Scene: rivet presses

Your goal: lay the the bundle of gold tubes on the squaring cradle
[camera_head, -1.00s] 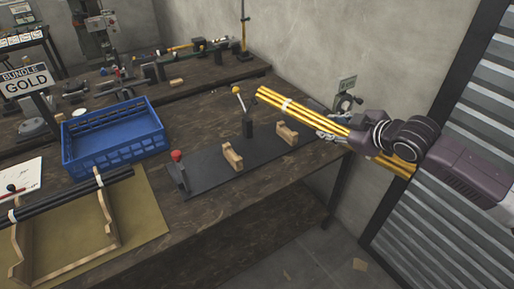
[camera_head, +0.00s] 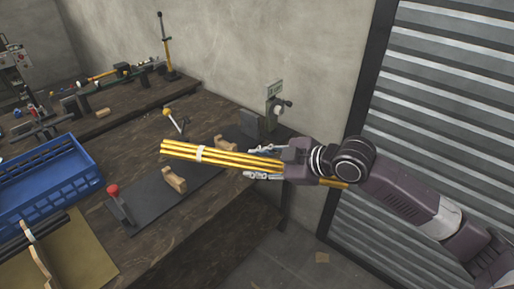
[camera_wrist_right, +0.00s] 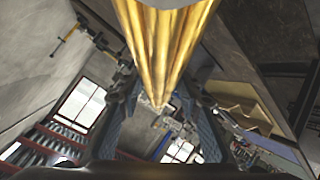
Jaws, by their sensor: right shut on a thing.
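The bundle of gold tubes (camera_head: 225,157) is bound with a white band and reaches out to the left from my right gripper (camera_head: 272,163). My right gripper is shut on the bundle, which also fills the upper middle of the right wrist view (camera_wrist_right: 165,45). The squaring cradle appears to be the dark base plate (camera_head: 150,201) with two wooden notched blocks, the nearer one (camera_head: 174,180) and the farther one (camera_head: 225,142). The bundle is in the air over or behind these blocks; its height cannot be told. My left gripper is not in view.
A red-knobbed post (camera_head: 114,190) stands at the plate's left end, and a yellow-knobbed lever (camera_head: 169,112) behind it. A blue crate (camera_head: 45,190) is at left. Dark tubes (camera_head: 43,226) lie over a wooden rack. A grey device (camera_head: 272,108) stands by the wall.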

